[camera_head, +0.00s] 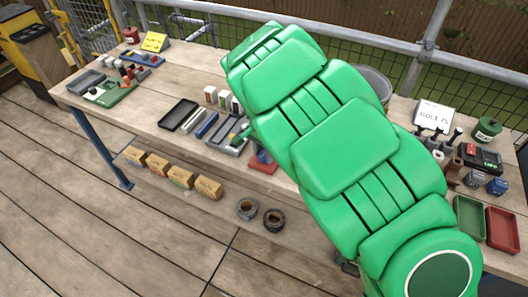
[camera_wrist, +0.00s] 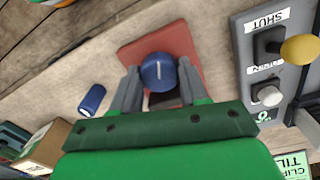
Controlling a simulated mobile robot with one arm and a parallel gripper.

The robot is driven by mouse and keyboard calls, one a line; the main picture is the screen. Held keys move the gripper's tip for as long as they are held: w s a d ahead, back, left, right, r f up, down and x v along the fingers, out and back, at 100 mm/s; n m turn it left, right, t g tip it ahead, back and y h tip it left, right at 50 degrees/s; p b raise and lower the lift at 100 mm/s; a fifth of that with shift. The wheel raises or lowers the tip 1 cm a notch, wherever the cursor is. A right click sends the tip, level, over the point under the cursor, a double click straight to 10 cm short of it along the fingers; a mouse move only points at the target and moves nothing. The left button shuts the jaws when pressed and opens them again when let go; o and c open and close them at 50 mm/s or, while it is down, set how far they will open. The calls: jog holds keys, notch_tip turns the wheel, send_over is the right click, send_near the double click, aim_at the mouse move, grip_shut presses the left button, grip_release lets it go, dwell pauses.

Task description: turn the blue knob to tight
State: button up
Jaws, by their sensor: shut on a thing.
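The blue knob (camera_wrist: 157,70) sits on a red square plate (camera_wrist: 138,50) on the wooden bench. In the wrist view the knob has a pale line on its top, running nearly up and down the picture. My gripper (camera_wrist: 158,84) has one finger on each side of the knob and is shut on it. No "tight" mark can be read beside the knob. In the head view a red plate (camera_head: 263,163) shows beside my green arm.
A grey panel (camera_wrist: 245,60) labelled SHUT, with a yellow knob (camera_wrist: 300,49) and a pale knob (camera_wrist: 268,94), stands close at right. A blue cylinder (camera_wrist: 92,100) lies at left, near a cardboard box (camera_wrist: 45,145).

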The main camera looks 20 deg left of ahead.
aim_at(263, 153)
jog(key=shift+m, duration=0.5)
jog(key=shift+r, duration=0.1)
jog(key=o, duration=1.1)
jog(key=shift+c, duration=0.2)
jog(key=shift+w+a+r, duration=0.1)
jog(key=shift+a+r, duration=0.05)
jog(key=shift+r, duration=3.7)
